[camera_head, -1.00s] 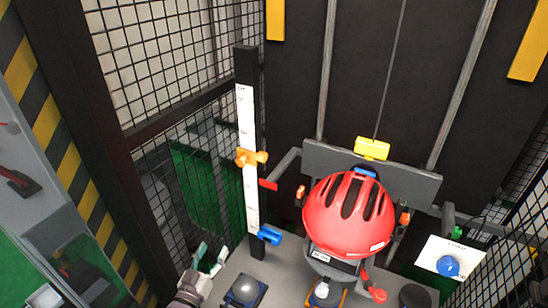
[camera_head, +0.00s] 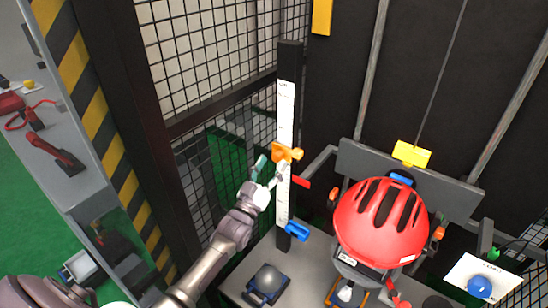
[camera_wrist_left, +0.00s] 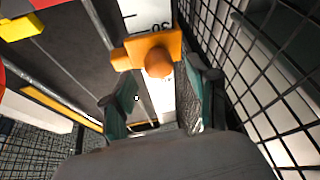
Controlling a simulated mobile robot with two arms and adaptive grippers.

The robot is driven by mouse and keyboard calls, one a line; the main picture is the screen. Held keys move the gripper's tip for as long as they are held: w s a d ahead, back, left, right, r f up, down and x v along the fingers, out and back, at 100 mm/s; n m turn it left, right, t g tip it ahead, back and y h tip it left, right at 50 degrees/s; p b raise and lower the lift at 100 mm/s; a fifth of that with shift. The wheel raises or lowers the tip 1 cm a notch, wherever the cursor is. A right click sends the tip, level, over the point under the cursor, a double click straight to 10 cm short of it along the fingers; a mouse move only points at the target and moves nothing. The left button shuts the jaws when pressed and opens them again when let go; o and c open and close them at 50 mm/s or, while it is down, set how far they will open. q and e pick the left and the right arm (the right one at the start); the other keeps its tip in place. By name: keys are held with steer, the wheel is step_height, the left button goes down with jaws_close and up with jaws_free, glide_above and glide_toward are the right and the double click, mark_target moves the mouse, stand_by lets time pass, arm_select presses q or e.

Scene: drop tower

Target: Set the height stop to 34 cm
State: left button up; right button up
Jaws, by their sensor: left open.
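The orange height stop (camera_head: 286,152) sits partway up the upright black post with a white scale (camera_head: 286,100). My left gripper (camera_head: 268,172) is just in front and to the left of the stop, its fingers open. In the left wrist view the stop (camera_wrist_left: 150,52) with its round knob lies just beyond my two teal fingertips (camera_wrist_left: 162,92), and I see no grip on it. A printed 30 shows beside the stop on the scale there, upside down. Other scale marks are too small to read. My right gripper is not in view.
A red helmet (camera_head: 380,220) hangs on the carriage to the right of the post. A red pointer (camera_head: 300,181) and a blue clip (camera_head: 297,230) sit lower on the post. Black mesh fencing (camera_head: 205,60) stands close on the left. A blue button (camera_head: 480,287) is at lower right.

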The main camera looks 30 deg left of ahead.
arm_select(q)
steer(key=shift+x, duration=0.95)
steer(key=shift+c, duration=0.2)
jaws_close()
